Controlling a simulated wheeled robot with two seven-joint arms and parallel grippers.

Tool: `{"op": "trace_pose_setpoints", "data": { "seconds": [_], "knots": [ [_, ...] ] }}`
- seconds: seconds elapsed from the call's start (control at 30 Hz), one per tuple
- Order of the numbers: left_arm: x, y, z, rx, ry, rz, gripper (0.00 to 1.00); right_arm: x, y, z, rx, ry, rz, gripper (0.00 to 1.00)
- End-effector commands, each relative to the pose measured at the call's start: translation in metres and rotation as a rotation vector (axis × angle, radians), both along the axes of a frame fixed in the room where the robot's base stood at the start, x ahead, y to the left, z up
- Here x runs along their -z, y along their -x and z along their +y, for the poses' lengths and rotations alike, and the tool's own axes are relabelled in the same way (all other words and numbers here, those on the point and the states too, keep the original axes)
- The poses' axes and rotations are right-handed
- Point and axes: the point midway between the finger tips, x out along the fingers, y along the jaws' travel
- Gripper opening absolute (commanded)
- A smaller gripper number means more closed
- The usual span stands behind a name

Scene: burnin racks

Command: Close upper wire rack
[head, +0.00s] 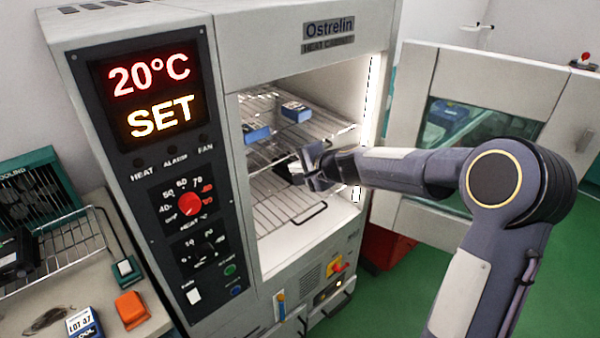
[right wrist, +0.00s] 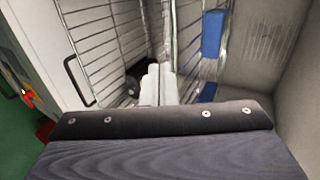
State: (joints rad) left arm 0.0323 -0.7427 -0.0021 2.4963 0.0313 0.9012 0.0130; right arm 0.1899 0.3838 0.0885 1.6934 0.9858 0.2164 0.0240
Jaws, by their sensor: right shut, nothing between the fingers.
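The upper wire rack (head: 322,122) is inside the lit chamber of the heat cabinet (head: 282,50) and carries two blue boxes, one at the front left (head: 257,134) and one farther back (head: 295,111). I cannot tell whether it is fully in. My right gripper (head: 308,172) is shut and empty at the chamber opening, near the upper rack's front edge and above the lower rack (head: 275,208). In the right wrist view the shut fingers (right wrist: 158,84) point in between the racks; contact is unclear. My left gripper is not in view.
The cabinet door (head: 480,95) stands open at the right, behind my right arm. The lower rack's black handle (head: 311,214) shows at the opening. A bench at the left holds another wire rack (head: 60,245), an orange block (head: 131,309) and a blue box (head: 84,325).

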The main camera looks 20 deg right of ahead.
Motion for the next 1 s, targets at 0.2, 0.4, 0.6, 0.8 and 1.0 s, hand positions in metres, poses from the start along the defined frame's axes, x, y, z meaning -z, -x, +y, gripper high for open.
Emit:
{"op": "trace_pose_setpoints", "data": {
  "seconds": [0.2, 0.4, 0.6, 0.8, 1.0],
  "knots": [
    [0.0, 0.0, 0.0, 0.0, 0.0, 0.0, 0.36, -0.022, 0.034, -0.013, 0.001, 0.001, -0.002, 0.0],
    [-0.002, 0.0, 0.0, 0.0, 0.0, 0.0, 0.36, -0.04, 0.064, -0.024, 0.001, 0.001, -0.002, 0.0],
    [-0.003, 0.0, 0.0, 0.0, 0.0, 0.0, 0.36, -0.049, 0.079, -0.03, 0.001, 0.001, 0.001, 0.0],
    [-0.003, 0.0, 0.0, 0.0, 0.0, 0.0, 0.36, -0.051, 0.085, -0.029, -0.01, 0.006, 0.001, 0.0],
    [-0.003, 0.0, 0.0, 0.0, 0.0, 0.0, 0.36, -0.064, 0.155, 0.001, -0.21, 0.163, -0.018, 0.0]
  ]
}}
